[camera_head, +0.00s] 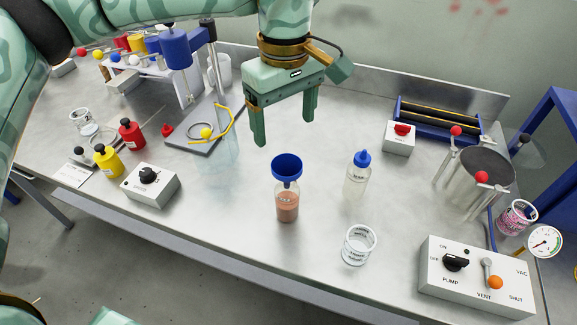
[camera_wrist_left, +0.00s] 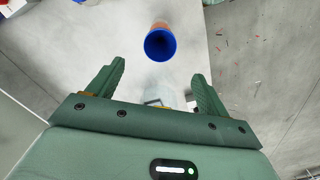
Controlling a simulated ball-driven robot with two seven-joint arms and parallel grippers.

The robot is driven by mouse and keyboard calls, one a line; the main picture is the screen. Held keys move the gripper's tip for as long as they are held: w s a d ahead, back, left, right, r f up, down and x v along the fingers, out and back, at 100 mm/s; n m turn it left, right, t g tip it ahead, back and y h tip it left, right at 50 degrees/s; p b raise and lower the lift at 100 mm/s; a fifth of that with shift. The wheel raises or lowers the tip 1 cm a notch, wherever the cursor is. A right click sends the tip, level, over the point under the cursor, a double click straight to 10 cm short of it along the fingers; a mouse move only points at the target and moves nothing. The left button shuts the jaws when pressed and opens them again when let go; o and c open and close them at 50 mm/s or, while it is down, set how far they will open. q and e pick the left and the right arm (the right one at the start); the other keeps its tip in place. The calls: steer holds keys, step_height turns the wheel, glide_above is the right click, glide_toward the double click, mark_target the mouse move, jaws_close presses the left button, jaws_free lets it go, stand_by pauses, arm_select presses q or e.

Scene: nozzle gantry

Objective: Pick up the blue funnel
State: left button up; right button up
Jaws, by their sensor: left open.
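The blue funnel (camera_head: 286,168) sits upright in the mouth of a clear bottle (camera_head: 287,205) with reddish-brown contents, near the middle of the table. In the left wrist view the funnel (camera_wrist_left: 160,43) shows beyond the fingers, roughly centred between them, with the bottle (camera_wrist_left: 160,25) partly behind it. My left gripper (camera_head: 283,128) is open and empty, with both fingers pointing down, above and behind the funnel in the head view. It does not touch the funnel. My right gripper is not seen.
A blue-capped wash bottle (camera_head: 356,176) stands right of the funnel, with a glass beaker (camera_head: 359,245) in front. A white knob box (camera_head: 150,184) is at left. A pump control box (camera_head: 476,278) and a metal vessel (camera_head: 474,180) are at right. Table around the funnel is mostly clear.

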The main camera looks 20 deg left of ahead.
mark_target(286, 163)
arm_select(q)
step_height(286, 163, down, 9)
steer(key=shift+r+b, duration=0.2)
steer(key=shift+b, duration=0.6)
step_height(286, 163, down, 6)
steer(key=shift+r+b, duration=0.25)
steer(key=shift+b, duration=0.55)
steer(key=shift+r, duration=0.1)
steer(key=c, duration=1.1)
steer(key=shift+r, duration=0.1)
